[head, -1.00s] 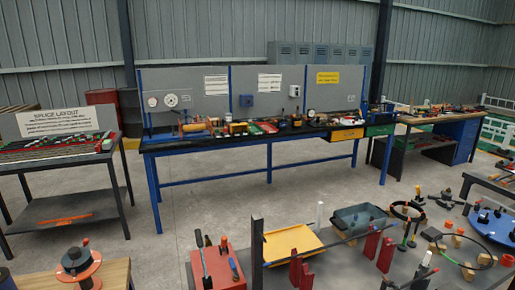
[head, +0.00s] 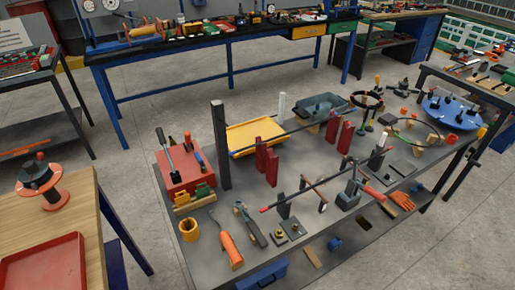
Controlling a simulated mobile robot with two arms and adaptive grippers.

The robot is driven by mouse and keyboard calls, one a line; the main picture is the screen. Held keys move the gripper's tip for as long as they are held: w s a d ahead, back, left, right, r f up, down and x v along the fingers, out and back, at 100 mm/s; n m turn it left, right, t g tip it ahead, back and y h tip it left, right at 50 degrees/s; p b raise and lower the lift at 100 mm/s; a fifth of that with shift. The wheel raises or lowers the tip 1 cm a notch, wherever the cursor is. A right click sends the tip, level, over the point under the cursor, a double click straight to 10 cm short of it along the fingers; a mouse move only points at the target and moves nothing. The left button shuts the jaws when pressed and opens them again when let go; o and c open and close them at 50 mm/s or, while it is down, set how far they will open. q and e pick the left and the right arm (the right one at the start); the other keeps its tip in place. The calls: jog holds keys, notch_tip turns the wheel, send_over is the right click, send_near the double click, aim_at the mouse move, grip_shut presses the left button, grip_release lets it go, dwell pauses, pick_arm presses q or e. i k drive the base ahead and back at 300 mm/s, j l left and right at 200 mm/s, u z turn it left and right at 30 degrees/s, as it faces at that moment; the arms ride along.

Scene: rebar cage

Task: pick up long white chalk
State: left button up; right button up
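A slim white upright stick (head: 281,104) stands on the grey worktable (head: 215,255), between the yellow tray and the grey-blue bin. It looks like the long white chalk, but it is too small to be sure. A second, shorter white upright piece (head: 381,140) shows farther right, above a dark block. Neither of my grippers is in the head view.
The table is crowded: a yellow tray (head: 262,137), a grey-blue bin (head: 322,105), a red box (head: 180,178), a dark post (head: 220,145), red uprights (head: 271,168) and an orange glove (head: 401,201). A wooden bench (head: 85,220) stands left. Floor (head: 150,110) behind the table is clear.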

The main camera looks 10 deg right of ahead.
aim_at(385, 134)
jog(key=i+l, duration=0.15)
jog(key=l, duration=0.25)
jog(key=i+l+z, duration=0.1)
jog(key=l, duration=0.3)
jog(key=i+l, duration=0.15)
jog(key=l, duration=0.25)
jog(key=i+l+z, duration=0.1)
jog(key=l, duration=0.3)
jog(key=i+l, duration=0.2)
jog(key=l, duration=0.15)
jog(key=i+l+z, duration=0.1)
jog(key=l, duration=0.3)
jog(key=i+l, duration=0.2)
jog(key=l, duration=0.15)
